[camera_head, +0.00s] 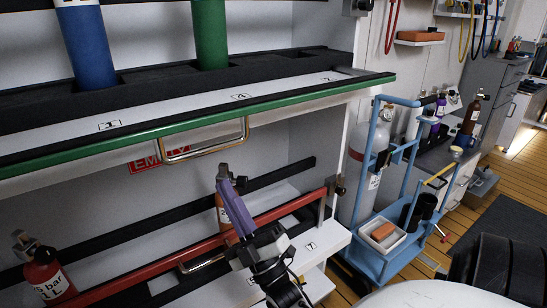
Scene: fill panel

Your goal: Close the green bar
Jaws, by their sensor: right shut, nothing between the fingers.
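The green bar (200,121) runs along the whole front edge of the upper shelf (190,105), from the left picture edge to the shelf's right end. A metal loop handle (206,153) hangs just below it. My right gripper (223,172) reaches up from the bottom and is shut and empty. Its tips appear below and slightly right of the handle, below the green bar, apart from both in the picture. It hides part of an orange bottle (222,215) and the red bar (285,210). My left gripper is not in view.
A blue cylinder (84,45) and a green cylinder (210,35) stand on the upper shelf. A red bottle (46,278) stands at lower left behind the red bar. A blue trolley (385,240) with a grey cylinder (374,165) stands to the right on the wooden floor.

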